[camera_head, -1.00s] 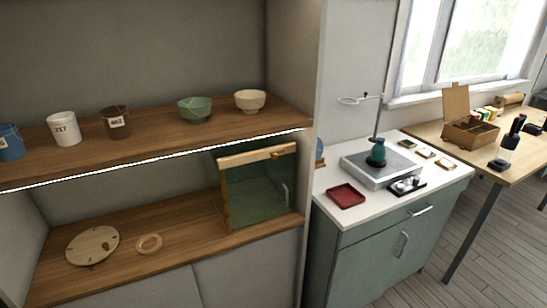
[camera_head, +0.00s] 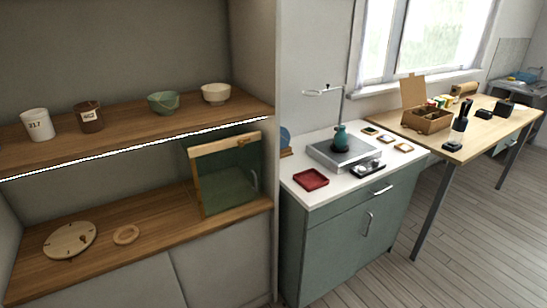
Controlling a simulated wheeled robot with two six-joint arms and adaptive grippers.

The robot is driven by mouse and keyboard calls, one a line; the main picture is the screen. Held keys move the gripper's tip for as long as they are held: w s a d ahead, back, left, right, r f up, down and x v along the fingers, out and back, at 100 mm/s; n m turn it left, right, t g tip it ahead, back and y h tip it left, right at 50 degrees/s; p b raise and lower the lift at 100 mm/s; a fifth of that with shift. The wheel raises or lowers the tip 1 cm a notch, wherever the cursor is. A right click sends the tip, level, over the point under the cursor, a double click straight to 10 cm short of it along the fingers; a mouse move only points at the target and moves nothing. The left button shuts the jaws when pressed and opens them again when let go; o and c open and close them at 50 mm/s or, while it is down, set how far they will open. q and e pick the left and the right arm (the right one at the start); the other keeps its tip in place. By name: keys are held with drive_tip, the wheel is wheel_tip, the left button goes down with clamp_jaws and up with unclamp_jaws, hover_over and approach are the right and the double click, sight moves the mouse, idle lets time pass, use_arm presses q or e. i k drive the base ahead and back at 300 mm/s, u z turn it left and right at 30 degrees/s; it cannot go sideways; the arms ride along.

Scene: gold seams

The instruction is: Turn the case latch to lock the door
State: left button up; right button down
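A display case (camera_head: 225,147) with a wooden frame and clear panels stands at the right end of the lower shelf. A thin pale handle (camera_head: 254,181) shows at its right side. In this view I cannot make out the latch clearly or tell whether the door is fully shut. Neither of my grippers is in view.
The upper shelf (camera_head: 130,131) holds cups and bowls above the case. A round wooden disc (camera_head: 70,240) and a wooden ring (camera_head: 126,235) lie on the lower shelf. A green cabinet (camera_head: 350,230) with a red tray (camera_head: 311,179) stands to the right. Floor at right is open.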

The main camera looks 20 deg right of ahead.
sight(240, 142)
drive_tip(key=z, duration=0.35)
drive_tip(key=k, duration=0.9)
drive_tip(key=z, duration=1.4)
drive_tip(key=i, duration=2.1)
drive_tip(key=u, duration=1.05)
drive_tip(key=i, duration=0.6)
drive_tip(key=u, duration=0.6)
